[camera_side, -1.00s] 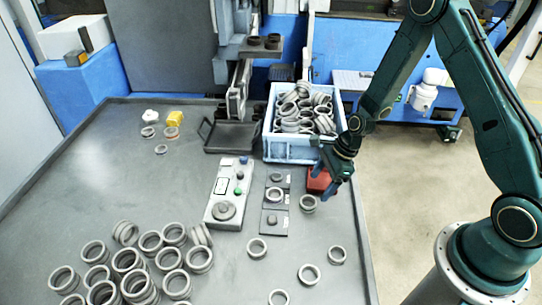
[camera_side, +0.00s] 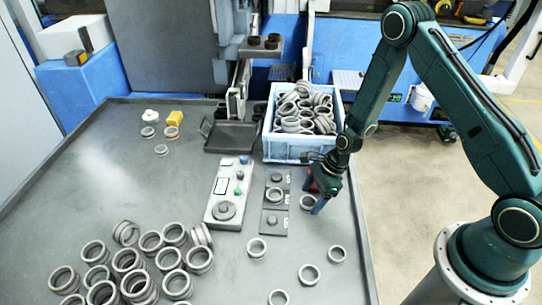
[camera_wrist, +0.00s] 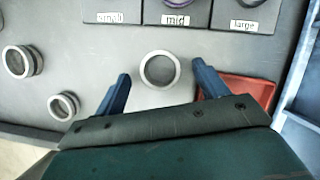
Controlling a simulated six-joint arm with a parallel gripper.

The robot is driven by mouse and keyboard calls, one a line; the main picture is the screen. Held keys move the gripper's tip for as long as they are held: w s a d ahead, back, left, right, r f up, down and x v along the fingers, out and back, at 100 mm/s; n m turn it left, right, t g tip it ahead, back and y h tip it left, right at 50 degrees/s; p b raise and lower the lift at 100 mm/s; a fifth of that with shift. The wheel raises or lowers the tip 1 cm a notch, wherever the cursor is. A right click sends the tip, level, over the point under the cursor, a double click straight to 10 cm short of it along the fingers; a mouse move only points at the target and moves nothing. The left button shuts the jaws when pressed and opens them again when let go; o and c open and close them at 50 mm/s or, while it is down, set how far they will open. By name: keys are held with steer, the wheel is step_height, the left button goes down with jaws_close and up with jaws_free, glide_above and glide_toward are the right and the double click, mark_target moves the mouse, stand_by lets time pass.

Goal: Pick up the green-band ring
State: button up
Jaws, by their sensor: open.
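My gripper (camera_side: 314,195) is open and points down at the right side of the grey table. In the wrist view its two blue fingers (camera_wrist: 161,72) stand apart, one on each side of a single grey ring (camera_wrist: 160,69). That ring lies flat, and neither finger visibly touches it. In the side view the same ring (camera_side: 307,202) is partly hidden by a finger. No green band shows clearly on this or any other ring, so I cannot tell its band colour.
Plates labelled small (camera_wrist: 110,17), mid (camera_wrist: 191,19) and large (camera_wrist: 250,26) lie beside the ring. A red tray (camera_wrist: 250,88) is close to the right finger. A blue crate (camera_side: 290,148) of rings stands behind. Loose rings (camera_side: 309,274) lie in front.

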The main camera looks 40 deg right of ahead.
steer(key=shift+x, duration=0.8)
steer(key=c, duration=1.1)
steer(key=shift+r, duration=0.15)
steer(key=shift+c, duration=0.2)
step_height(320, 180, up, 20)
stand_by(0.5)
